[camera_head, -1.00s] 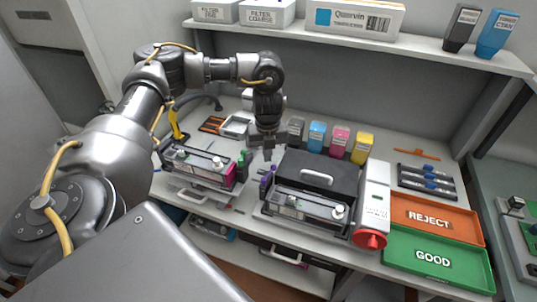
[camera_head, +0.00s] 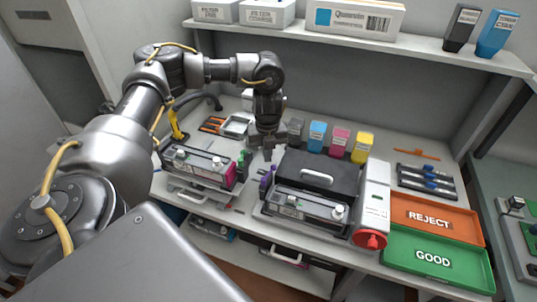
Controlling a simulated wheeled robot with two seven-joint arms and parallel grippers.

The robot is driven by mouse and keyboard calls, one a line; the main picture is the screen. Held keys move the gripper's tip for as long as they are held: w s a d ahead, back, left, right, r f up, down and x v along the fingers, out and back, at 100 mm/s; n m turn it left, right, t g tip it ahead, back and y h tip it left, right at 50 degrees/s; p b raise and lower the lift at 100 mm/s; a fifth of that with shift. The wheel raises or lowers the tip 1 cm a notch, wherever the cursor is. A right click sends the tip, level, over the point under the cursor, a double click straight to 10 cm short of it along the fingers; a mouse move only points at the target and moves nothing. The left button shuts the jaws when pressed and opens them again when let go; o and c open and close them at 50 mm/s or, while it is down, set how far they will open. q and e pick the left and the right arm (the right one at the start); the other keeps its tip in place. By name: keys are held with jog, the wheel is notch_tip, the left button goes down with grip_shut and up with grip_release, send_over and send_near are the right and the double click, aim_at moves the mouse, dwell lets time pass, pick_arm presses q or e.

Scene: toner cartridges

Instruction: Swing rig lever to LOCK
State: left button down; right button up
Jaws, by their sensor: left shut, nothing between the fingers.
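The black rig (camera_head: 318,170) with a light handle on its lid stands at the bench's middle, with a toner cartridge (camera_head: 309,206) along its front. Purple parts (camera_head: 266,180) show at its left end; I cannot tell if they are the lever. A grey-white unit (camera_head: 375,196) with a red knob (camera_head: 370,239) adjoins its right end. No LOCK mark is readable. My left gripper (camera_head: 264,155) is shut and empty, pointing down just behind and left of the rig, apart from the purple parts. My right gripper is out of view.
Another cartridge (camera_head: 198,165) lies left, with green parts (camera_head: 243,162) by its right end. Several coloured toner bottles (camera_head: 340,141) stand behind the rig. The orange REJECT tray (camera_head: 436,216) and green GOOD tray (camera_head: 438,259) lie right. A shelf (camera_head: 420,46) overhangs the back.

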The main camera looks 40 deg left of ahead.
pick_arm(q)
jog(key=shift+f, duration=0.15)
jog(key=shift+f+b, duration=0.3)
jog(key=shift+f, duration=0.3)
jog(key=shift+d, duration=0.15)
jog(key=shift+w+d, duration=0.25)
jog(key=shift+d, duration=0.15)
